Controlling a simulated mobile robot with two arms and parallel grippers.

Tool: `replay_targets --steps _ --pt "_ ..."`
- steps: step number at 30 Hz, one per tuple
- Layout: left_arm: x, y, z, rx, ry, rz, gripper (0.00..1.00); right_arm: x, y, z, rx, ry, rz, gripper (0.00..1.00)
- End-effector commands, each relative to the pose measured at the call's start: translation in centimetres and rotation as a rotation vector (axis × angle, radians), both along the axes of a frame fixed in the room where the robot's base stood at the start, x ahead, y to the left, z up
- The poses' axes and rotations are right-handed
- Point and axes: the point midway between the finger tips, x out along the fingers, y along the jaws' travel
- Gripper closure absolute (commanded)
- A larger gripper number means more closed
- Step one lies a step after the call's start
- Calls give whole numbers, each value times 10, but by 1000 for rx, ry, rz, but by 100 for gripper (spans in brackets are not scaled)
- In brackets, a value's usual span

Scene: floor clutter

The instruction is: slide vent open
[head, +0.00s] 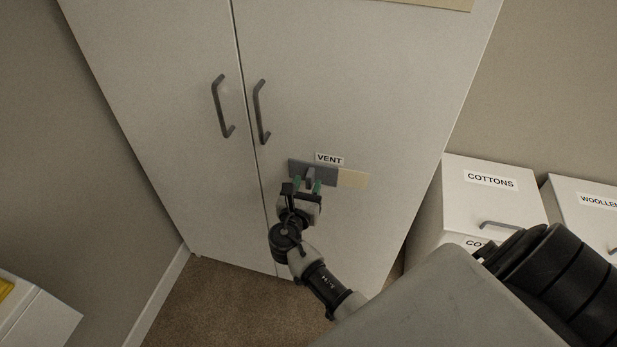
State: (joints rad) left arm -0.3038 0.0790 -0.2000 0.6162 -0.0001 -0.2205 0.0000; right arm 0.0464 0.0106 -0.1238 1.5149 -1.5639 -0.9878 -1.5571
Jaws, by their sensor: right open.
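The vent slider (325,174) is a dark grey plate with a small upright tab, on the right door of a tall white cabinet (345,80). A label reading VENT (329,159) is just above it. The fingers hide the lower part of the plate. My left gripper is not in view.
Two dark door handles (262,112) stand upright left of the slider. White drawer units labelled COTTONS (490,181) and WOOLLEN are at the right. A white box (35,318) stands at the lower left. Brown carpet (215,300) is clear before the cabinet.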

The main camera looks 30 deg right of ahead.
Motion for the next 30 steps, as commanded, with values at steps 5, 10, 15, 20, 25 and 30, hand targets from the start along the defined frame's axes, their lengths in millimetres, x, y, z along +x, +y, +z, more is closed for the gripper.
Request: replay_targets --steps 5,10,15,20,25,30 --pt "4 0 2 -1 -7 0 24 13 -15 0 -1 1 1 57" --pt "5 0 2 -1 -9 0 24 17 -19 -1 1 0 1 57" --pt "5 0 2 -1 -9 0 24 16 -19 -1 2 1 1 57" --pt "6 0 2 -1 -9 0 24 16 -19 -1 2 1 1 77" --pt "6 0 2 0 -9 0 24 16 -19 -1 2 1 1 100" --pt "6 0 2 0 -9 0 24 16 -19 -1 2 1 1 100"
